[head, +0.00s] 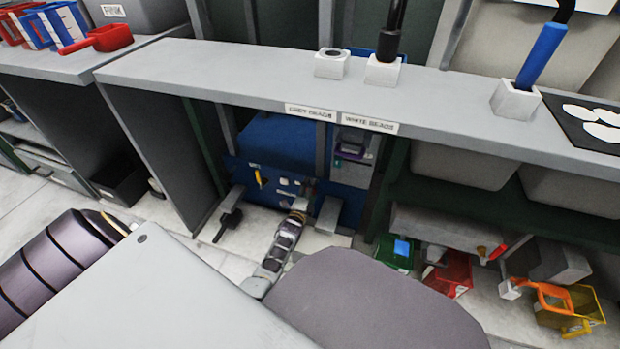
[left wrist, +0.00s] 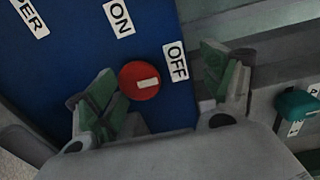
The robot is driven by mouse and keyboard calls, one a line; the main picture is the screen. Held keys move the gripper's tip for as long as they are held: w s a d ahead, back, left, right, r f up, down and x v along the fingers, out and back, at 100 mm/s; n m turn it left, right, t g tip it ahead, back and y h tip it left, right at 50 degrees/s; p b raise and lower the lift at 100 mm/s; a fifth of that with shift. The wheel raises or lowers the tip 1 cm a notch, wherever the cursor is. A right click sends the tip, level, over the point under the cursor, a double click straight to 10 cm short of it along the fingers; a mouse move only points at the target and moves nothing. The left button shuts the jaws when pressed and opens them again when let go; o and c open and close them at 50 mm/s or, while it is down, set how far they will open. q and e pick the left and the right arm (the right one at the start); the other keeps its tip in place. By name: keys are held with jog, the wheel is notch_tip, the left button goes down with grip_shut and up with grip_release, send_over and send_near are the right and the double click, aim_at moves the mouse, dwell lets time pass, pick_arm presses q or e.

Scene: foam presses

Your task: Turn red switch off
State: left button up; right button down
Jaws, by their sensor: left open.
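The red round switch (left wrist: 139,80) sits on a blue panel (left wrist: 80,90) in the left wrist view. A short white mark lies on its right half. A white ON label (left wrist: 119,18) is above it and a white OFF label (left wrist: 176,61) is to its right. My left gripper (left wrist: 160,78) is open, with the switch between its green-padded fingers, nearer the left finger. The gap in depth cannot be told. In the head view my left gripper (head: 299,207) is in front of the blue machine (head: 275,145) under the counter. The switch cannot be made out there. My right gripper is not in view.
A grey counter (head: 230,85) runs above the blue machine, with white holders (head: 331,64) on top. A grey side panel (head: 160,140) stands to the left. Coloured bins, one red (head: 455,268) and one yellow (head: 585,305), stand low at the right.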

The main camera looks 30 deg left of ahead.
pick_arm(q)
jog(key=o, duration=0.3)
jog(key=shift+t, duration=0.3)
jog(key=r, duration=0.4)
jog(key=shift+w+a+r, duration=0.25)
jog(key=shift+w, duration=0.1)
jog(key=shift+o, duration=0.4)
jog(key=shift+r, duration=1.4)
jog(key=shift+d+r, duration=0.15)
jog(key=shift+r, duration=0.1)
jog(key=c, duration=0.4)
jog(key=shift+s+f, duration=0.2)
